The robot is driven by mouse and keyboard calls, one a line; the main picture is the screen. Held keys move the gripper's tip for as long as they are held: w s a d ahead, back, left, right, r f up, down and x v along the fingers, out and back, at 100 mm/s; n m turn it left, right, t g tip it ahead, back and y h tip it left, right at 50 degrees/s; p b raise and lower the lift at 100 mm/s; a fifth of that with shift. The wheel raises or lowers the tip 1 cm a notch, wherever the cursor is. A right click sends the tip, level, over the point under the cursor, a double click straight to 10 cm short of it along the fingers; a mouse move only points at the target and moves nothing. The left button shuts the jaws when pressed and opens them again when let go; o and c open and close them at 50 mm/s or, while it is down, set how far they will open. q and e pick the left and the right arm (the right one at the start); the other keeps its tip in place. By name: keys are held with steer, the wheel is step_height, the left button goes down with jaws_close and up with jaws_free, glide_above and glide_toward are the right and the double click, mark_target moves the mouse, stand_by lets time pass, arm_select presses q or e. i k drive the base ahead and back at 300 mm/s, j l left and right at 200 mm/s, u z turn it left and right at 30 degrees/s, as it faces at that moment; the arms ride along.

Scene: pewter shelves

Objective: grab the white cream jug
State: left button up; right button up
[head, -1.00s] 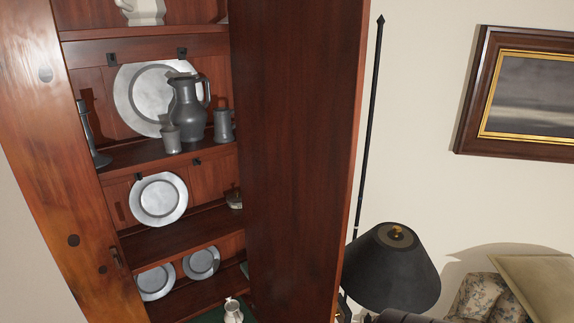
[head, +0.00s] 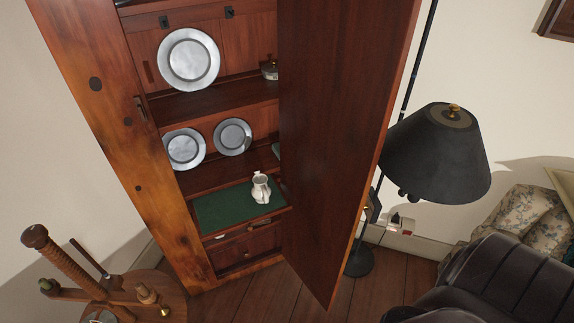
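The white cream jug (head: 261,187) stands upright on the green-covered lower shelf (head: 222,209) of the wooden cabinet, near the shelf's right side. It is small and pale, with a narrow neck. Nothing covers it in the head view, and the open cabinet door is just to its right. Neither of my grippers shows in this view.
The open cabinet door (head: 335,150) juts forward on the right. Pewter plates (head: 188,60) stand on the shelves above. A round wooden stand (head: 150,295) is at the lower left. A black lamp (head: 437,155) and dark leather chair (head: 500,280) are at right.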

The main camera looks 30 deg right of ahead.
mark_target(261, 191)
steer(key=l+z, duration=0.1)
steer(key=z, duration=0.7)
steer(key=i+l+u, duration=0.1)
steer(key=l+u, duration=0.25)
steer(key=l, duration=0.4)
steer(key=l+u, duration=0.35)
steer(key=l, duration=0.35)
steer(key=i+l, duration=0.05)
